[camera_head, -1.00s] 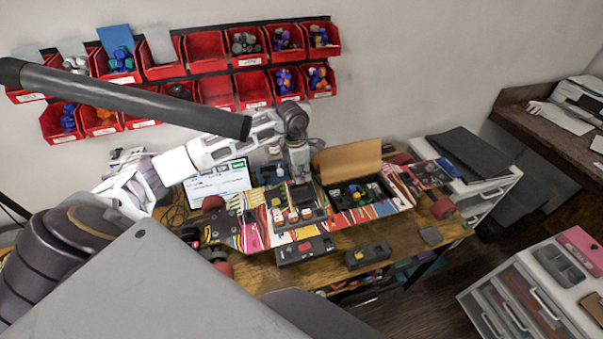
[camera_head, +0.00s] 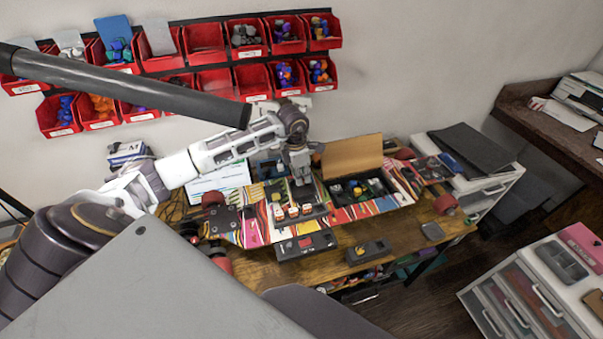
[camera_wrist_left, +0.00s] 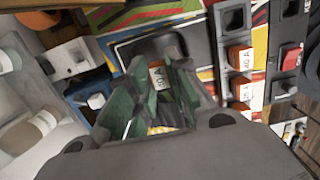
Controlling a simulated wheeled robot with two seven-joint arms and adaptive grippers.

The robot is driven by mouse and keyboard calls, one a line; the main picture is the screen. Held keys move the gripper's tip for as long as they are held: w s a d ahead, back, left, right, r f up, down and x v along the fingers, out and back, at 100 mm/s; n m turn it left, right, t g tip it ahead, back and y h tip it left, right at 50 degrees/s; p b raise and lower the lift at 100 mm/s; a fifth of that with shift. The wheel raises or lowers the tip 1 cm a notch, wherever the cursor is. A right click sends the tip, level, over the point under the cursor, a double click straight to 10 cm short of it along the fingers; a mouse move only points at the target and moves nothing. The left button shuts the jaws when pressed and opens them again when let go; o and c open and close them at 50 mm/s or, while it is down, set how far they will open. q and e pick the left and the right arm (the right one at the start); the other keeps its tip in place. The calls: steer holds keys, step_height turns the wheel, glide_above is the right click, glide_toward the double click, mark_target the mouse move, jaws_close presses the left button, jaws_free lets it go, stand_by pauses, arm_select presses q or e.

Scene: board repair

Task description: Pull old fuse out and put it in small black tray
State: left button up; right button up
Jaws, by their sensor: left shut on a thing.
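My left gripper (camera_head: 301,178) reaches over the back edge of the colourful striped board, pointing down. In the left wrist view its greenish fingers (camera_wrist_left: 150,95) are shut on a small fuse (camera_wrist_left: 158,78) with an amp label, mostly hidden between them. A dark rounded recess or tray (camera_wrist_left: 165,43) lies just beyond the fingertips; whether the fuse touches it I cannot tell. Other orange and white fuses (camera_head: 293,212) sit in a black holder in front of the gripper. A small dark flat tray (camera_head: 432,231) lies at the table's right front. My right gripper is not in view.
Black boxes (camera_head: 305,245) (camera_head: 368,252) stand along the table's front. An open cardboard-lidded box (camera_head: 352,157) is right of the gripper. A screen (camera_head: 220,180) stands behind the board. Red bins (camera_head: 205,80) hang on the wall.

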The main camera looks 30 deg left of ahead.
arm_select(q)
steer(key=shift+f+b, duration=0.5)
steer(key=shift+f, duration=0.85)
steer(key=o, duration=0.9)
steer(key=shift+s+a+r, duration=0.15)
steer(key=shift+s+r, duration=0.05)
steer(key=shift+r, duration=1.8)
steer(key=shift+s+a+r, duration=0.15)
steer(key=shift+a+r, duration=0.05)
steer(key=shift+r, duration=1.75)
steer(key=shift+s+a+r, duration=0.15)
steer(key=shift+s+r, duration=0.05)
steer(key=shift+r, duration=1.8)
